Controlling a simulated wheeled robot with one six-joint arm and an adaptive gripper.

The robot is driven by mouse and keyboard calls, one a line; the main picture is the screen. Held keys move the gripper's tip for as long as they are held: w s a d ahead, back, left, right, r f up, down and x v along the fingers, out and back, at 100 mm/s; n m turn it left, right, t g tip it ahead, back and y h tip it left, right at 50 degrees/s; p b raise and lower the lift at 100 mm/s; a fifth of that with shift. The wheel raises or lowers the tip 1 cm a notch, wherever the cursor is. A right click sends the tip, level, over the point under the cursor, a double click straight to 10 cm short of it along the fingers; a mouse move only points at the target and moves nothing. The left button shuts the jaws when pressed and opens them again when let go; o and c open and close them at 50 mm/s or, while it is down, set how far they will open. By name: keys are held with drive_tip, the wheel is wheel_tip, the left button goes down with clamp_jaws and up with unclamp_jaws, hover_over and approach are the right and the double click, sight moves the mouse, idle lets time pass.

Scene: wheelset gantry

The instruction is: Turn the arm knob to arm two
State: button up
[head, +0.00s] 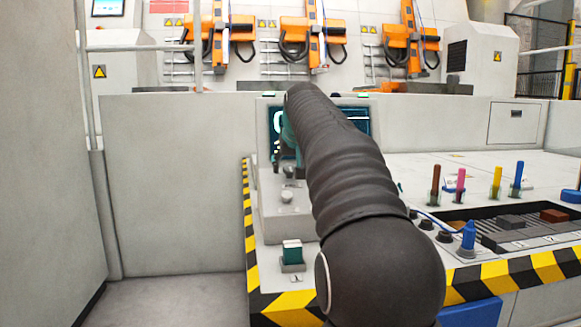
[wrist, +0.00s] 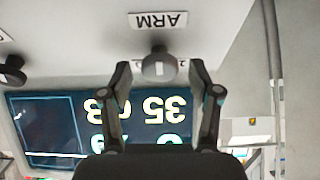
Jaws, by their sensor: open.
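In the head view my gripper (head: 284,157) is mostly hidden by my dark arm at the console. Which console knob there is the arm knob, I cannot tell.
A second knob (wrist: 12,72) sits to the left in the wrist view. A screen (wrist: 60,122) with digits lies behind my fingers. In the head view, a grey knob (head: 287,196) and a green switch (head: 292,252) are on the console. Coloured pegs (head: 460,184) stand right.

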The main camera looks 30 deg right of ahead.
drive_tip(key=c, duration=1.1)
drive_tip(key=shift+m+p, duration=0.35)
drive_tip(key=shift+m, duration=0.05)
drive_tip(key=m+p, duration=0.1)
drive_tip(key=m+h+p, duration=0.1)
drive_tip(key=m, duration=0.1)
drive_tip(key=shift+w+a+r+g, duration=0.1)
drive_tip(key=shift+r+g, duration=0.05)
drive_tip(key=shift+g, duration=0.15)
drive_tip(key=m+p, duration=0.1)
drive_tip(key=m, duration=0.1)
drive_tip(key=m+g+h+p, duration=0.1)
drive_tip(key=m, duration=0.2)
drive_tip(key=shift+h, duration=0.3)
drive_tip(key=shift+m+g, duration=0.3)
drive_tip(key=shift+m, duration=0.1)
